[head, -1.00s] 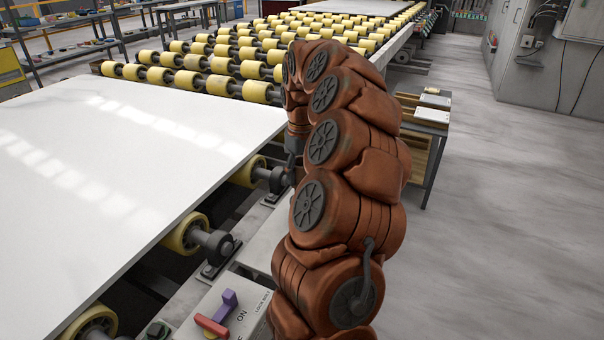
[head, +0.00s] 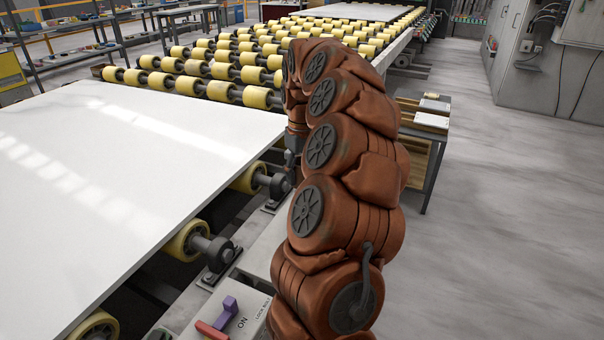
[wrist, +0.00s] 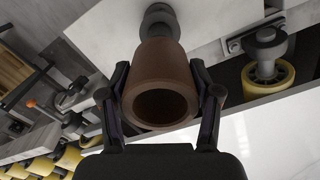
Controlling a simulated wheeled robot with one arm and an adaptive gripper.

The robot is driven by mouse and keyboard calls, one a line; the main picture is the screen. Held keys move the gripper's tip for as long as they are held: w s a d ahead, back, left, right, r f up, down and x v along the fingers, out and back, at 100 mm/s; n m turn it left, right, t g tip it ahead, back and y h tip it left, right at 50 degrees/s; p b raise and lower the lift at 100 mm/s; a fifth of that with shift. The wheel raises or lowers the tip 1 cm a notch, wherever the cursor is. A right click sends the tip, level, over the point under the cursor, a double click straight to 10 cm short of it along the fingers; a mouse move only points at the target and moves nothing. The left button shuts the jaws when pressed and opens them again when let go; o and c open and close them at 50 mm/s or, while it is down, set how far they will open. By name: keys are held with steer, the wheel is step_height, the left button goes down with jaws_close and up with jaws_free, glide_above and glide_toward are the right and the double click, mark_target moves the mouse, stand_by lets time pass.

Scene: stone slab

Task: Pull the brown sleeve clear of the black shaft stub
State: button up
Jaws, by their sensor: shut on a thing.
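The brown sleeve (wrist: 158,85) is a hollow, tapered tube in the wrist view, its open end facing the camera. My gripper (wrist: 160,100) is shut on it, one dark finger against each side. The black shaft stub (wrist: 158,18) shows just beyond the sleeve's far end, in line with it, against a pale panel. Whether the sleeve is still around the stub's tip cannot be told, as the sleeve hides that part. In the head view my brown arm covers the sleeve and stub.
A white slab (head: 110,190) lies on yellow rollers (head: 190,238) left of my arm. A panel with a purple lever (head: 228,308) and a red one stands in front. A small table (head: 432,123) stands behind right. The floor at right is clear.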

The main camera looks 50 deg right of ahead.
steer(key=shift+r+p, duration=1)
steer(key=shift+r, duration=1.3)
